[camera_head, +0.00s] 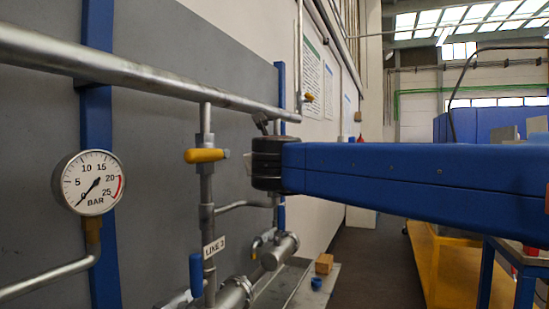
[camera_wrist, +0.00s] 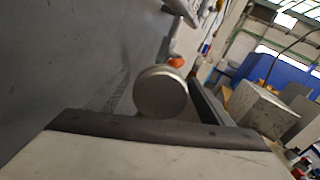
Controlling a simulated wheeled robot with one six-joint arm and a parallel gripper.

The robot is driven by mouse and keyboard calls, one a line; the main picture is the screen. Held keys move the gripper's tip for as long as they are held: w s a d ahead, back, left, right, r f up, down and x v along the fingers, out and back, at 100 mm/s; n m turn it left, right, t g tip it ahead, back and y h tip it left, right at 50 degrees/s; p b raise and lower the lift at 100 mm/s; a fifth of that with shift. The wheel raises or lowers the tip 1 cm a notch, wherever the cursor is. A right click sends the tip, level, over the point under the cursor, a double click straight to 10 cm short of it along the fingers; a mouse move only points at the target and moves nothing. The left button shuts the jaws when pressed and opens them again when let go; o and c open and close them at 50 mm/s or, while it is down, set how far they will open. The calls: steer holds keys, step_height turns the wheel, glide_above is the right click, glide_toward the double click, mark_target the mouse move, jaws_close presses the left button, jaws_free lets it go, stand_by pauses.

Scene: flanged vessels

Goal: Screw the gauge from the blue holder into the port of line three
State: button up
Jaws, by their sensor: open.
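My gripper (camera_wrist: 162,82) shows in the wrist view with its jaws open. A round, metal, disc-like body (camera_wrist: 161,92) sits between the jaws; it looks like the back of a gauge case, but its dial does not show. In the head view my blue arm reaches in from the right and its black joint hides the gripper. The port of line three cannot be made out. A small blue cup (camera_head: 316,283) on the low ledge may be the blue holder; I cannot tell.
A dial gauge (camera_head: 88,183) stands on a pipe at the left. A "LINE 2" tag (camera_head: 213,247), a yellow valve handle (camera_head: 204,155) and a blue handle (camera_head: 196,274) are on the pipework. A wooden block (camera_head: 324,264) lies near the cup. A grey box (camera_wrist: 262,108) is at right.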

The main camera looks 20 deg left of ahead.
steer(key=shift+w+a, duration=0.25)
steer(key=shift+w, duration=0.35)
steer(key=shift+c, duration=0.3)
steer(key=c, duration=1.3)
steer(key=shift+w+d+m+t+h, duration=0.1)
steer(key=shift+d+m+t+h, duration=0.15)
steer(key=shift+m+h, duration=0.65)
steer(key=shift+d+m+t+h, duration=0.25)
steer(key=shift+m+h, duration=0.25)
steer(key=shift+h, duration=0.8)
steer(key=shift+c, duration=0.2)
steer(key=o, duration=1.4)
steer(key=shift+a, duration=0.1)
steer(key=shift+r, duration=0.1)
step_height(320, 180, up, 10)
